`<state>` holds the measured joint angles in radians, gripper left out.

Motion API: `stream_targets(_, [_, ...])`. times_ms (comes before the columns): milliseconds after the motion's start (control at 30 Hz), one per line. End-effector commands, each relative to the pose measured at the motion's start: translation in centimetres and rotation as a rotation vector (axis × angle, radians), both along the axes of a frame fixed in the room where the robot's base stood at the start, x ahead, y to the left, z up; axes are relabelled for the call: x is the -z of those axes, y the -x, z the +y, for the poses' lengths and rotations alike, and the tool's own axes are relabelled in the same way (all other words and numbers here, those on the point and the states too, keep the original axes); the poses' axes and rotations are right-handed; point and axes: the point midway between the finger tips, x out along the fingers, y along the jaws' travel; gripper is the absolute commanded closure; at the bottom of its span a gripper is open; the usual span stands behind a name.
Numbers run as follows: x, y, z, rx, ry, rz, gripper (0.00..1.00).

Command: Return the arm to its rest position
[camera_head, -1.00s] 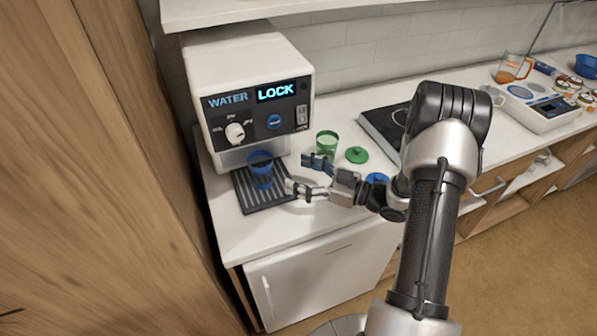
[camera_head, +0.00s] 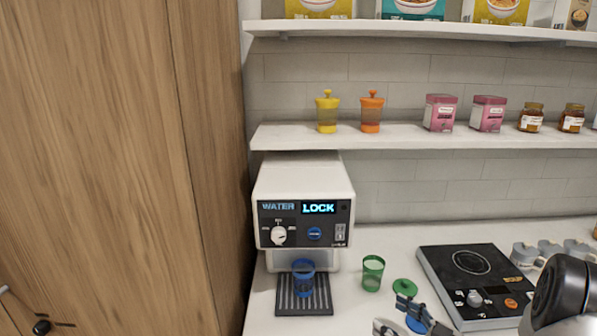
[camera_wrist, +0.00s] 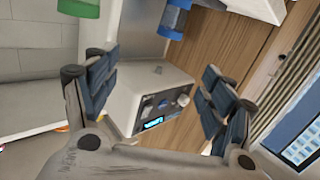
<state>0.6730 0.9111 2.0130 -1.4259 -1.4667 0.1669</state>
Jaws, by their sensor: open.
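My gripper (camera_head: 408,317) shows at the bottom of the head view, to the right of the water dispenser and partly cut off by the frame. In the wrist view my gripper (camera_wrist: 160,95) has its two padded fingers spread wide with nothing held between them. My arm enters at the lower right of the head view. The white water dispenser (camera_head: 303,180) reads WATER and LOCK. A blue cup (camera_head: 303,277) stands on its dark drip tray (camera_head: 284,303), apart from my gripper.
A green cup (camera_head: 372,272) and a green lid (camera_head: 405,287) are on the counter, with a blue lid (camera_head: 416,325) near my gripper. An induction cooktop (camera_head: 440,280) stands right. A shelf (camera_head: 400,135) with jars hangs above. A wooden cabinet (camera_head: 110,150) is at left.

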Motion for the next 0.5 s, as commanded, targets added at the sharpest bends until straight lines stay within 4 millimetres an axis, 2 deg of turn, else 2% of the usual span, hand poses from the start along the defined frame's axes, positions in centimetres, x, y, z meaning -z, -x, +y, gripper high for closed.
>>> stream_targets(267, [-3.0, -3.8, -1.0, 0.152, 0.236, 0.059, 0.25])
stream_targets(367, [-4.9, -4.9, -1.7, 0.234, 0.326, 0.089, 0.25])
stream_targets(500, [-8.8, -5.4, -2.9, 0.394, 0.458, 0.155, 0.25])
